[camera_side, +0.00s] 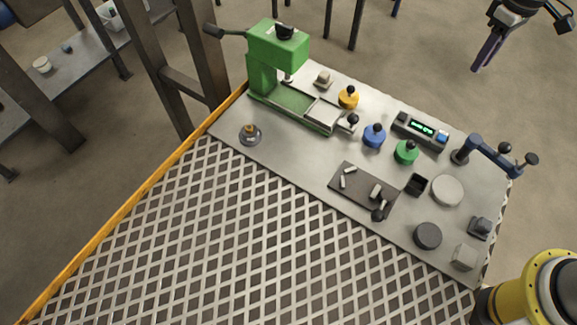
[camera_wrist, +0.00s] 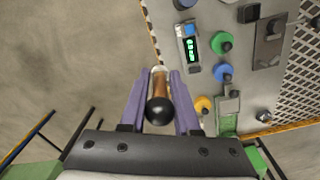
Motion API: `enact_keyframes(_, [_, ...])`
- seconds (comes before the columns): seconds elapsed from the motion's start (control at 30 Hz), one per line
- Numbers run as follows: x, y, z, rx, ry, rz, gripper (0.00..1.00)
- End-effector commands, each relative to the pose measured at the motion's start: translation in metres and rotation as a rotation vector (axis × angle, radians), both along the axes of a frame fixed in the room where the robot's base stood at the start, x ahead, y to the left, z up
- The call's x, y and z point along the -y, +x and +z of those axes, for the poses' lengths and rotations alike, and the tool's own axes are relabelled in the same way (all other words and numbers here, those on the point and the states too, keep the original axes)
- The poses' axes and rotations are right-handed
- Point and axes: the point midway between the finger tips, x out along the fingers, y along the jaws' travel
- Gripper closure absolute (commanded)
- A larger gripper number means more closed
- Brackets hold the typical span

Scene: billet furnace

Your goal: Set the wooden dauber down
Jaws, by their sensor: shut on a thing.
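The wooden dauber (camera_wrist: 161,84) shows in the wrist view as a brown rod with a black ball at its near end and a paler far end. My gripper (camera_wrist: 160,72) has its two purple fingers on either side of it and is shut on it. In the side view my gripper (camera_side: 486,55) is at the top right, held up beyond the far edge of the metal worktop (camera_side: 300,165), with its fingers pointing down. The dauber cannot be made out there.
On the worktop stand a green press (camera_side: 277,50), yellow (camera_side: 348,99), blue (camera_side: 374,137) and green (camera_side: 405,153) knobbed pieces, a display box (camera_side: 421,130), a blue clamp (camera_side: 490,153) and a dark plate (camera_side: 350,195) with small billets. The worktop's left front is mostly clear.

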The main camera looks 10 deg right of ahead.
Motion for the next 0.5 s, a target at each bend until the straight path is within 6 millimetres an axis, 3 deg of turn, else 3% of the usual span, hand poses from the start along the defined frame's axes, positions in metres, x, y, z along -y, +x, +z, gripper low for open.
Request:
enact_keyframes(0.17, [-0.013, -0.008, -0.015, 0.004, -0.002, 0.17, 1.0])
enact_keyframes(0.37, [-0.065, -0.028, -0.029, 0.006, -0.005, 0.434, 1.0])
enact_keyframes(0.5, [-0.115, -0.052, -0.039, 0.006, -0.007, 0.658, 1.0])
